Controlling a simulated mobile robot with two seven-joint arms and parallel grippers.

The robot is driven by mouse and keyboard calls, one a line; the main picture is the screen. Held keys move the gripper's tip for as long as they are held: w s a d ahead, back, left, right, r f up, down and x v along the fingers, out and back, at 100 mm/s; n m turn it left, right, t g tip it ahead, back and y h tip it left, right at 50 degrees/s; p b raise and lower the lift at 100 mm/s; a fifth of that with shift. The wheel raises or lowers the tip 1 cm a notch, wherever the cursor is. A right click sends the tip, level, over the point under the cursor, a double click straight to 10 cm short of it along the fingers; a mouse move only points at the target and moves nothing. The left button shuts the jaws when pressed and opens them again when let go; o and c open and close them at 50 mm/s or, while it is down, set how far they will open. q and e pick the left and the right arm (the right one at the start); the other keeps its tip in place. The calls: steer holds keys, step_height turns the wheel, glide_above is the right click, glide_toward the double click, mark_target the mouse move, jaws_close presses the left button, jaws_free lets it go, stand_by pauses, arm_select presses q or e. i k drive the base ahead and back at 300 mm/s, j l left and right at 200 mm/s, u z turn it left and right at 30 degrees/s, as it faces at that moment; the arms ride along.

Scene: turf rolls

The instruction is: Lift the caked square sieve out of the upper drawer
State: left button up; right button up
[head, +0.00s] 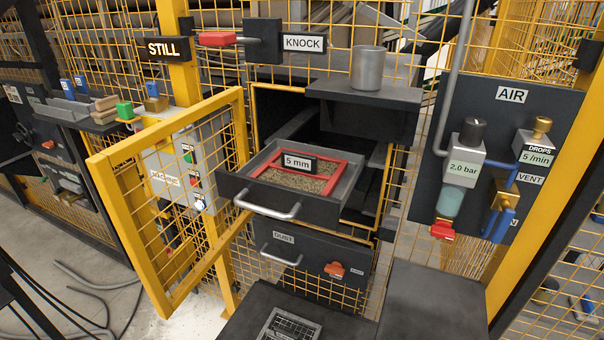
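The square sieve (333,181) has a red frame and lies in the pulled-out upper drawer (250,195). Brown grainy material (290,180) covers the area inside its frame. A "5 mm" label (297,163) stands at the sieve's far side. The drawer is dark grey with a light bar handle (267,210) on its front. I cannot tell how firmly the material sticks to the mesh. Neither of my grippers shows in the head view.
A yellow mesh door (165,200) stands open left of the drawer. A shelf (365,92) with a metal cup (367,68) overhangs at upper right. Below is a shut "DUST" drawer (310,258). An "AIR" panel (500,110) is at right. Dark flat surfaces (430,300) lie in front.

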mark_target(315, 172)
steer(key=l, duration=0.7)
steer(key=i+l+z, duration=0.15)
steer(key=l, duration=0.55)
